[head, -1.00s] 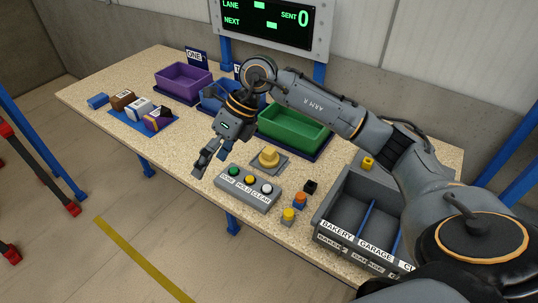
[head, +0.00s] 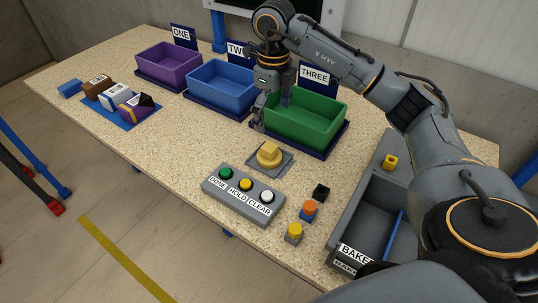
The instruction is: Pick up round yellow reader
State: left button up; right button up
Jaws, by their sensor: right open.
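The round yellow reader (head: 268,154) sits on a flat grey square pad on the table, behind the button box. It has a round body with a raised block on top. My right gripper (head: 271,113) points down just beyond the reader, in front of and partly over the green bin's near left corner. It is open, with nothing between its fingers, and apart from the reader. My left gripper is not in view.
A grey box (head: 240,204) with DONE, HOLD and CLEAR buttons stands in front of the reader. Purple (head: 168,69), blue (head: 222,88) and green (head: 325,128) bins line the back. Small coloured blocks and a divided grey tray (head: 352,215) are at right. Packages lie on a blue mat (head: 119,122).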

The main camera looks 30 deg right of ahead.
aim_at(269, 146)
notch_tip(269, 146, down, 7)
jog(key=shift+s+a+p, duration=0.1)
jog(key=shift+s+p, duration=0.05)
jog(key=shift+p, duration=0.4)
jog(key=shift+f, duration=0.4)
jog(key=shift+w+f+p, duration=0.3)
jog(key=shift+f+p, duration=0.05)
jog(key=shift+f, duration=0.2)
jog(key=f, duration=0.1)
jog(key=f+p, duration=0.1)
jog(key=f, duration=0.1)
jog(key=shift+w+a+f, duration=0.1)
jog(key=shift+w+f, duration=0.2)
jog(key=shift+w, duration=0.05)
jog(key=shift+f, duration=0.35)
jog(key=shift+c, duration=0.5)
jog(key=c, duration=1.2)
